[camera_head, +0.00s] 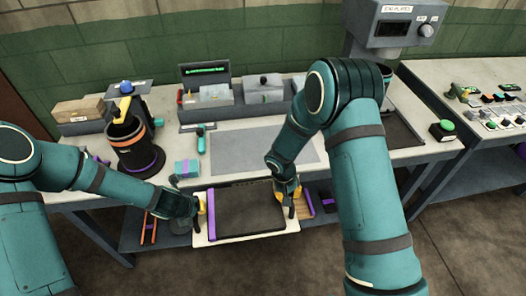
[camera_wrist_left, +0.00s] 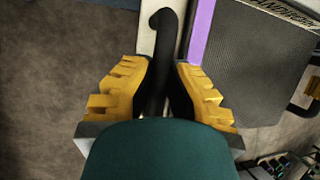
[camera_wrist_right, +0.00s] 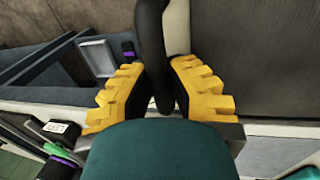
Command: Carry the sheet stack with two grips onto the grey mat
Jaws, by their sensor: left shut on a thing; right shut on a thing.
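The sheet stack (camera_head: 245,212) is a dark, flat rectangle with a purple strip on its left side. It lies on a cream board (camera_head: 240,238) in front of the workbench's front edge. My left gripper (camera_head: 201,205) is shut on a black handle at the board's left side; the handle (camera_wrist_left: 163,50) shows between the yellow fingers in the left wrist view. My right gripper (camera_head: 290,203) is shut on a black handle at the right side, also seen in the right wrist view (camera_wrist_right: 152,40). The grey mat (camera_head: 240,146) lies bare on the bench behind the stack.
A black canister with orange and purple bands (camera_head: 135,148) and a teal box (camera_head: 187,167) stand left of the mat. A teal-handled tool (camera_head: 201,139) lies by its left edge. Grey bins (camera_head: 210,108) line the back. A lower shelf (camera_head: 130,235) shows under the bench.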

